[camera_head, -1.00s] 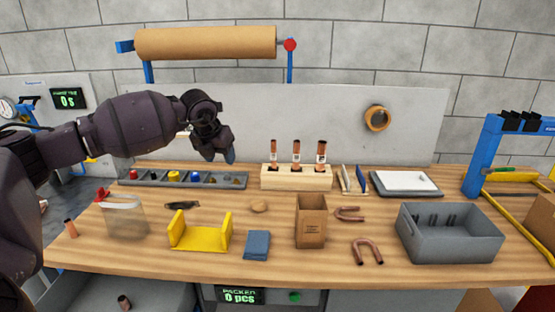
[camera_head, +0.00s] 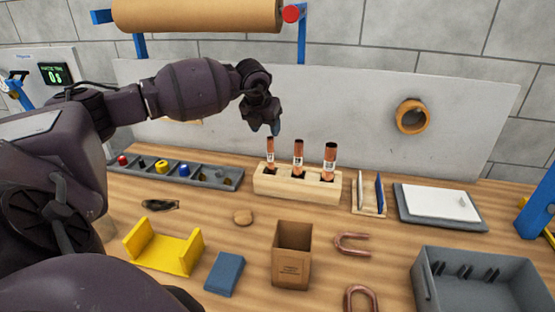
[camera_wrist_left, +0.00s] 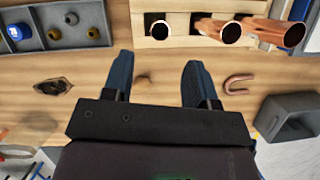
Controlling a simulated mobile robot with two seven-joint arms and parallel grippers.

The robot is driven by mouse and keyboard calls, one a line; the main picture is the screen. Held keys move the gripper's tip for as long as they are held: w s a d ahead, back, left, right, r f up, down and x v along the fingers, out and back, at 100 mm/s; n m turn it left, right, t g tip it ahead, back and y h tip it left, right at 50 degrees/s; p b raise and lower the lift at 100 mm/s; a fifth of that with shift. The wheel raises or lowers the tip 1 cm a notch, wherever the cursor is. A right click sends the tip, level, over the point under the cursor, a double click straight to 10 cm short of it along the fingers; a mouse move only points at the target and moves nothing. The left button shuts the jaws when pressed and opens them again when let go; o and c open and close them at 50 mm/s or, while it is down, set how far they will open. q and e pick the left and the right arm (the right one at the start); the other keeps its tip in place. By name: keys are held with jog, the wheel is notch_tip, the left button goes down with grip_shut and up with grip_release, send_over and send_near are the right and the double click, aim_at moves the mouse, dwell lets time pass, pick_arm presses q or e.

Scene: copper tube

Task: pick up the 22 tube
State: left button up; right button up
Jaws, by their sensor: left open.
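Three copper tubes stand upright in a light wooden block (camera_head: 296,184) at the back of the bench: a left tube (camera_head: 270,150), a middle tube (camera_head: 298,153) and a right tube (camera_head: 330,156). The right one looks thickest. Each bears a white label, too small to read, so I cannot tell which is the 22. My left gripper (camera_head: 264,128) is open and empty, just above the left tube's top. In the left wrist view my gripper (camera_wrist_left: 158,82) has its fingers apart, with the left tube (camera_wrist_left: 160,29) beyond the gap. My right gripper is out of view.
A grey parts tray (camera_head: 200,172) lies left of the block. A small stand (camera_head: 369,195) and a white-topped grey slab (camera_head: 440,203) lie to its right. In front are a cardboard box (camera_head: 292,262), a yellow holder (camera_head: 165,252), copper bends (camera_head: 353,246) and a grey bin (camera_head: 480,285).

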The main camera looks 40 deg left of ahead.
aim_at(271, 146)
pick_arm(q)
jog(key=x, duration=0.3)
jog(key=shift+s+f, duration=0.1)
jog(key=shift+f, duration=0.4)
jog(key=shift+w+a+f, duration=0.1)
jog(key=shift+w+f, duration=0.25)
jog(key=shift+f, duration=0.05)
jog(key=x, duration=0.2)
jog(key=p+x, duration=0.1)
jog(key=x, duration=0.1)
jog(key=shift+w+a+f, duration=0.1)
jog(key=shift+w+a, duration=0.1)
jog(key=shift+w, duration=0.15)
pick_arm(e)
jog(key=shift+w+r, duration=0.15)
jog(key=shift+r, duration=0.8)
pick_arm(q)
jog(key=shift+c, duration=0.2)
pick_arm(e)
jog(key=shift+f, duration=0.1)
pick_arm(q)
grip_shut()
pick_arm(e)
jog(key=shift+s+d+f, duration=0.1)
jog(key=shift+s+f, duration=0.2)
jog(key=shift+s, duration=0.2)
